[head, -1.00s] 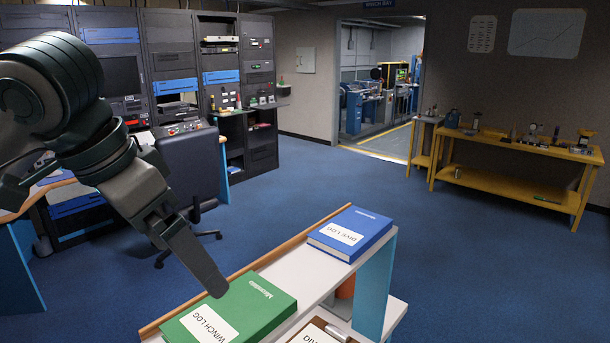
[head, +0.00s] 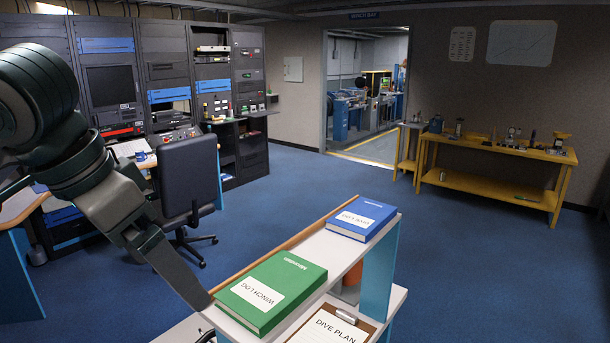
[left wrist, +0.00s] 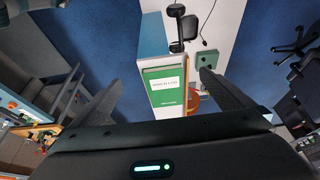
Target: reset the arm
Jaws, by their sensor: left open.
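My left arm comes in from the left in the head view. Its gripper (head: 203,299) points down and right, with its tip in front of the shelf's near left corner, beside the green winch log. In the left wrist view the two fingers of my left gripper (left wrist: 157,80) are spread wide, with nothing between them. The green winch log (head: 272,290) lies on the white shelf top; it also shows in the left wrist view (left wrist: 164,88), beyond the fingers. My right gripper is not in view.
A blue dive log (head: 362,218) and a dive plan clipboard (head: 332,325) lie on the shelf unit. An office chair (head: 188,180) stands behind my left arm, before equipment racks (head: 245,65). A yellow workbench (head: 490,168) is at the right. Blue floor lies open between.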

